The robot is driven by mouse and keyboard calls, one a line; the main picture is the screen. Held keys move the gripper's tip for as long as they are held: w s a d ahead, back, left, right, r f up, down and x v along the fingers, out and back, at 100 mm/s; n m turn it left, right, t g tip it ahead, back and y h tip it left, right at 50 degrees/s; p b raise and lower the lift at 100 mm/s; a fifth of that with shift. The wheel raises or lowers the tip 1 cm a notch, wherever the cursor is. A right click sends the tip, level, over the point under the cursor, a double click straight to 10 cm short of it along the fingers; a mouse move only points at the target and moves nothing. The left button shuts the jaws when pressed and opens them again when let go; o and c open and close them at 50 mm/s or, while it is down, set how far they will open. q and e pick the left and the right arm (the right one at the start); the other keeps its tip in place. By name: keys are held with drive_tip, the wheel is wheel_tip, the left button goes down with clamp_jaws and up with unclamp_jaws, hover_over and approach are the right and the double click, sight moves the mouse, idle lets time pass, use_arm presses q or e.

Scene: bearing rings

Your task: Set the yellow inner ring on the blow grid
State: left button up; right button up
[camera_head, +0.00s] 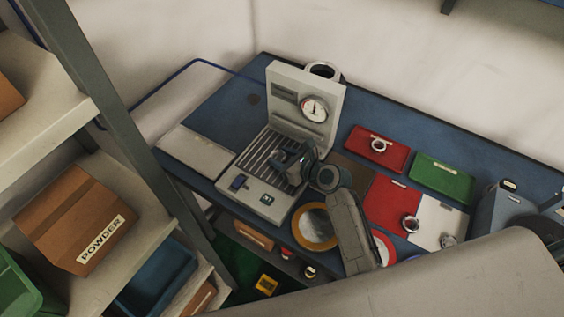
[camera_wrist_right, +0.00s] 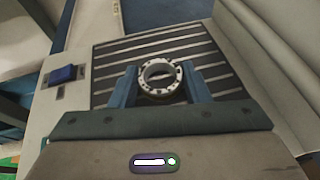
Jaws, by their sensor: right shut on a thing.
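The blow grid (camera_head: 258,152) is a slatted plate on the grey machine with the dial; it also fills the upper middle of the right wrist view (camera_wrist_right: 112,58). My right gripper (camera_head: 287,163) is over the grid. In the right wrist view its two blue fingers (camera_wrist_right: 161,88) are shut on a pale metal ring (camera_wrist_right: 160,92) with dark spots. No yellow shows on this ring. It lies flat against the slats in the picture; I cannot tell whether it touches them. In the head view the gripper hides the ring. My left gripper is not in view.
The upright panel with a gauge (camera_head: 314,109) stands behind the grid. Rings rest on a red mat (camera_head: 379,146) and nearer the front (camera_head: 411,224). A shelf with a powder box (camera_head: 75,220) stands left.

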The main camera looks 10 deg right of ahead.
drive_tip(key=shift+r, duration=0.1)
drive_tip(key=o, duration=1)
drive_tip(key=v, duration=1.2)
drive_tip(key=shift+b, duration=0.45)
